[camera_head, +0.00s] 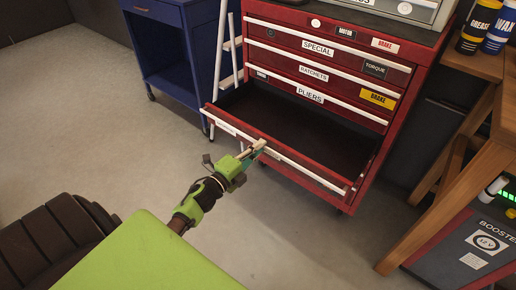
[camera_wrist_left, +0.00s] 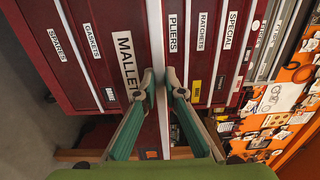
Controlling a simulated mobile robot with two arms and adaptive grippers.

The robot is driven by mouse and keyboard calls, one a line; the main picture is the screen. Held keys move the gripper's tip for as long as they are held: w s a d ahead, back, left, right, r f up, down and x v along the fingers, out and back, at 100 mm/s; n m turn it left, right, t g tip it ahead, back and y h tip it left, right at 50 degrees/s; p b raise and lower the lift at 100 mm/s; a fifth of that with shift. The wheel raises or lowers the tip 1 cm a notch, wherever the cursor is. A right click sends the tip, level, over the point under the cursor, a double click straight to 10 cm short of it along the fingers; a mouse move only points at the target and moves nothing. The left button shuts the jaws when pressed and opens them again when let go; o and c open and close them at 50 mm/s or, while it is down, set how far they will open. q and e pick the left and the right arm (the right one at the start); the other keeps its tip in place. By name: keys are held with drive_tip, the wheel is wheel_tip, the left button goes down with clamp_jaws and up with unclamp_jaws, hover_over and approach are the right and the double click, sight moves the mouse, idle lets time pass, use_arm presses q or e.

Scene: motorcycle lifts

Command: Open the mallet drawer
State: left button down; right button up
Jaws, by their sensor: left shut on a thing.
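The mallet drawer (camera_head: 325,140) is the pulled-out drawer of the red tool cabinet in the head view. Its dark inside looks empty where I can see it. Its front has a pale handle strip (camera_head: 305,171) along the top edge. My left gripper (camera_head: 259,147) is at that strip, left of its middle. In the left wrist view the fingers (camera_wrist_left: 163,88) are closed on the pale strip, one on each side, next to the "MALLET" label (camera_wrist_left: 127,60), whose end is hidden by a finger. My right gripper is not in view.
Drawers labelled SPECIAL (camera_head: 318,47), RATCHETS (camera_head: 314,73) and PLIERS (camera_head: 311,95) are shut above. A blue cart (camera_head: 178,50) and white ladder stand left, a wooden bench (camera_head: 440,180) and a booster unit (camera_head: 470,245) right.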

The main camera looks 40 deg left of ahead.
use_arm(q)
drive_tip(key=c, duration=2.1)
unclamp_jaws()
drive_tip(key=s, duration=1.2)
drive_tip(key=shift+a, duration=0.45)
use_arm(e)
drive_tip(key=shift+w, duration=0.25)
